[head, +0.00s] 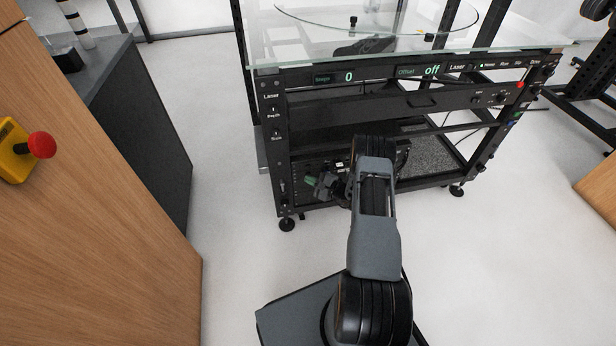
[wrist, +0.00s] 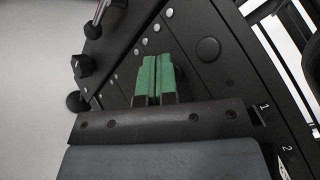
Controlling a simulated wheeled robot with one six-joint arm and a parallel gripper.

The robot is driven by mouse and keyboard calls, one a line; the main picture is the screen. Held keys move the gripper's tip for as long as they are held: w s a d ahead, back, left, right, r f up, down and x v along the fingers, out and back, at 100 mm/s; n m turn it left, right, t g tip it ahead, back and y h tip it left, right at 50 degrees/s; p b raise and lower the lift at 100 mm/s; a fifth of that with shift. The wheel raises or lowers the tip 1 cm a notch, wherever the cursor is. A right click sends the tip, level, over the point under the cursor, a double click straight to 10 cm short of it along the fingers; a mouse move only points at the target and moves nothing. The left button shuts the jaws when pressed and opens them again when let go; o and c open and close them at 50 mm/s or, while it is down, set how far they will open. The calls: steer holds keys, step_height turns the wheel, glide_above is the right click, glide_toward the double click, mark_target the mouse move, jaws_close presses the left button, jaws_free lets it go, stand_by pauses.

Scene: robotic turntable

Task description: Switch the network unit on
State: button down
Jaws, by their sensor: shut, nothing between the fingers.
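My gripper (head: 312,182) is at the lower left of the rack's front, its green fingertips pointing left toward the left post. In the wrist view the green fingertips (wrist: 157,75) are pressed together with nothing between them. They are in front of a black panel (wrist: 185,50) with a round black button (wrist: 208,49) and a row of small silver studs. A silver lever (wrist: 97,20) sticks out at the upper left. No label naming the network unit is readable. My arm hides much of the lower rack in the head view. Contact with the panel cannot be told.
The black rack (head: 400,100) carries a glass top (head: 420,55) and lit displays. Its left post (head: 280,150) bears several small controls. A wooden cabinet (head: 90,220) with a red stop button (head: 41,145) stands at left. White floor (head: 225,150) is clear between them.

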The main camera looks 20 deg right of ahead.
steer(key=shift+w, duration=0.15)
steer(key=shift+s+a, duration=0.15)
steer(key=shift+s, duration=0.7)
steer(key=s+a+p, duration=0.1)
steer(key=s+p, duration=0.1)
steer(key=s, duration=0.4)
stand_by(0.3)
stand_by(0.4)
